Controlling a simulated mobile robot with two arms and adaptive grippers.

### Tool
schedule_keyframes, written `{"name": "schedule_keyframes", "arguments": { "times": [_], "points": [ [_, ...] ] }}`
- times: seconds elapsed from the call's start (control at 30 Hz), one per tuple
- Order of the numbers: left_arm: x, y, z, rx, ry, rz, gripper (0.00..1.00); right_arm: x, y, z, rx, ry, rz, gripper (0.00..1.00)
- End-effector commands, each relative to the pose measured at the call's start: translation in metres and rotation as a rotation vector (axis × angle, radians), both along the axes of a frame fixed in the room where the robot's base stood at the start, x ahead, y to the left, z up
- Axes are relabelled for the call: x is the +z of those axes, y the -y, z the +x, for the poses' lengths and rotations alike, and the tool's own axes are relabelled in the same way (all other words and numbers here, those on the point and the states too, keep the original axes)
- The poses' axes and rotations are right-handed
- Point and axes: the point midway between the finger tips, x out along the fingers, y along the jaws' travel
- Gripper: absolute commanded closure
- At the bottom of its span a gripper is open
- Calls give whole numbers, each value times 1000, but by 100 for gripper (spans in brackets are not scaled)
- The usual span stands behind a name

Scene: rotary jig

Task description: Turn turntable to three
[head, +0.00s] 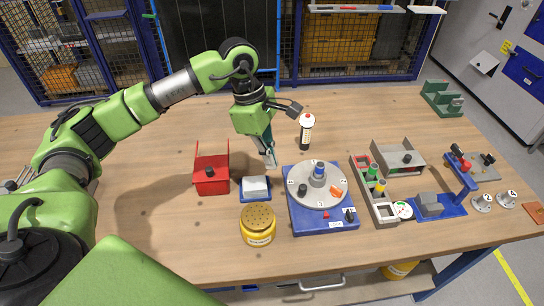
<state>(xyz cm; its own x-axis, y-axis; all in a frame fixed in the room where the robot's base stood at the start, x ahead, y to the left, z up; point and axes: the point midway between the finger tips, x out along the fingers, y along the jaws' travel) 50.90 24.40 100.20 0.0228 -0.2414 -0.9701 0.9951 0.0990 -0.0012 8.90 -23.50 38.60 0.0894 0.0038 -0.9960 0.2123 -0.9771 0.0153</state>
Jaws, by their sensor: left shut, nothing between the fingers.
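The turntable (311,196) is a light grey round disc on a blue base (308,223) near the middle of the table. On it stand a grey and blue cylinder (317,175) and an orange piece (337,192), with a small dark knob at its left. The number marks on the disc are too small to read. My left gripper (270,163) points down just left of and behind the disc, above the table, apart from the turntable. Its fingers are shut and empty. My right gripper is not in view.
A grey rack (383,211) is close at right. The table's left part is clear.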

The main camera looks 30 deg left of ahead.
Motion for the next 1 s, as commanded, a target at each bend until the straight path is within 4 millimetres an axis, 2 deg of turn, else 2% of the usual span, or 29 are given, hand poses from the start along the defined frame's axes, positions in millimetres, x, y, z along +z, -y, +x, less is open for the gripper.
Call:
{"name": "schedule_keyframes", "arguments": {
  "times": [0.3, 0.4, 0.53, 1.0],
  "points": [
    [-64, 17, 0, -3, -5, -1, 100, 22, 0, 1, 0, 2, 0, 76],
    [-59, 37, 3, -7, 0, -3, 100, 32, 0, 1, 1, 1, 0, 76],
    [-61, 50, 4, -4, -1, -1, 100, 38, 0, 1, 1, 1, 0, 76],
    [-64, 56, 5, -3, 0, 0, 100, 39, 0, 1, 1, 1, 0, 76]
  ]
}}
